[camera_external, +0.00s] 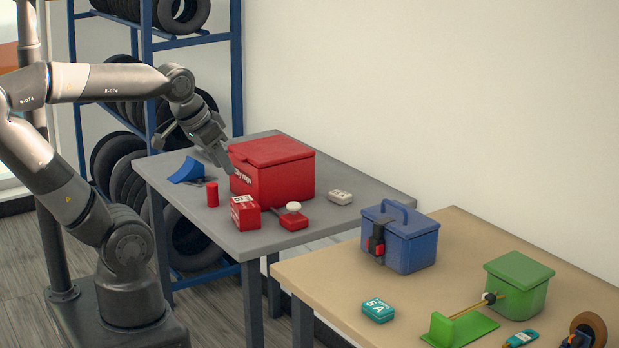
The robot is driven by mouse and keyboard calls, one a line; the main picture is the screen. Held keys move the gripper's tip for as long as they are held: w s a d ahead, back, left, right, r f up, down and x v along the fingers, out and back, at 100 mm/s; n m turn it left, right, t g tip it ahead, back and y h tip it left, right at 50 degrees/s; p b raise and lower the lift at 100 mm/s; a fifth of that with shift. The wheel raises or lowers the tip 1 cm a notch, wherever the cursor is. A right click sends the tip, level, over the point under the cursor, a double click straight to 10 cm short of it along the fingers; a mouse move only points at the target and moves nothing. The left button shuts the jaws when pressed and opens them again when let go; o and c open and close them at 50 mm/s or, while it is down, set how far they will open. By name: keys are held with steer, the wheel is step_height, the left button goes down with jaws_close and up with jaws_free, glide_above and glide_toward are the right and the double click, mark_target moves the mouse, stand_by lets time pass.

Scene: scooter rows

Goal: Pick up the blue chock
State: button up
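The blue chock (188,170) is a small wedge lying on the grey table at its far left part, near the back left edge. My gripper (222,158) is above the grey table, to the right of the chock and close to the left side of the red box. It points downward. The gap between its fingers is too small to make out, and I see nothing blue in it. The chock appears apart from my gripper.
The grey table (345,213) also holds a lidded red box (285,180), a red cylinder (212,194), a small red carton (245,212), a red item with a white knob (293,217) and a white block (340,197). A blue tyre rack (237,75) stands behind. A tan table (340,290) is at right.

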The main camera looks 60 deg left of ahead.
steer(key=shift+o, duration=0.4)
steer(key=o, duration=0.8)
